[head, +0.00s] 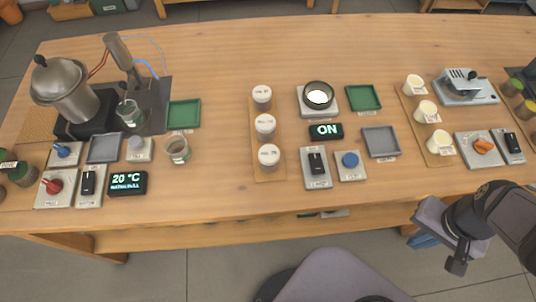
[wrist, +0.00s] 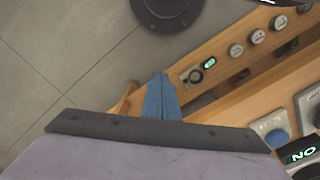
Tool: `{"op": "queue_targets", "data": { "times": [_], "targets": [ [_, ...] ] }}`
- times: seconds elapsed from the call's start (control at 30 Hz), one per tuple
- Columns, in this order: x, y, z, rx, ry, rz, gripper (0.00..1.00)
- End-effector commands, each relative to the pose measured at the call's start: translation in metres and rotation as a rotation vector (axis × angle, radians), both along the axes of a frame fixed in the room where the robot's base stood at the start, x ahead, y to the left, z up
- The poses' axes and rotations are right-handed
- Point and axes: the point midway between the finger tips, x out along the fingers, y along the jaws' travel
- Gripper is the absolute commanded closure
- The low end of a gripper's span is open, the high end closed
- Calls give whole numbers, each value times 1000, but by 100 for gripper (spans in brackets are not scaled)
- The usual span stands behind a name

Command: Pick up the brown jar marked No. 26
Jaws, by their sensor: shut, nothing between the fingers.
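Three white-lidded jars stand in a column on a wooden board in the middle of the table: a rear jar (head: 262,93), a middle jar (head: 265,123) and a front jar (head: 268,154). Their lids carry small "No." labels that I cannot read surely, so I cannot tell which is No. 26. The lids hide most of the jar bodies. My gripper (head: 424,241) is at the lower right, off the table's front edge and well away from the jars. In the wrist view, its blue fingers (wrist: 161,95) are together and empty, and no jar can be made out.
Right of the jars are a switch (head: 317,166), a blue knob (head: 350,160), an "ON" display (head: 326,131) and a round dish on a scale (head: 318,96). A glass beaker (head: 177,148) stands to the left. Bare table lies in front of the jars.

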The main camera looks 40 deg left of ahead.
Motion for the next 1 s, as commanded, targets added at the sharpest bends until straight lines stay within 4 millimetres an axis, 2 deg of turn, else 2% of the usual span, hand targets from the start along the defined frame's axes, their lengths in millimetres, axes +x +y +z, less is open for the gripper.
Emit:
{"op": "queue_targets", "data": {
  "times": [0.2,0.27,0.47,0.77,0.87,1.0],
  "targets": [
    [0,0,0,0,0,0,100],
    [0,0,0,0,0,0,88],
    [0,0,0,0,0,0,41],
    [0,0,0,0,0,0,41],
    [6,5,7,-2,-11,26,41],
    [26,23,32,-6,-54,126,41]
  ]
}}
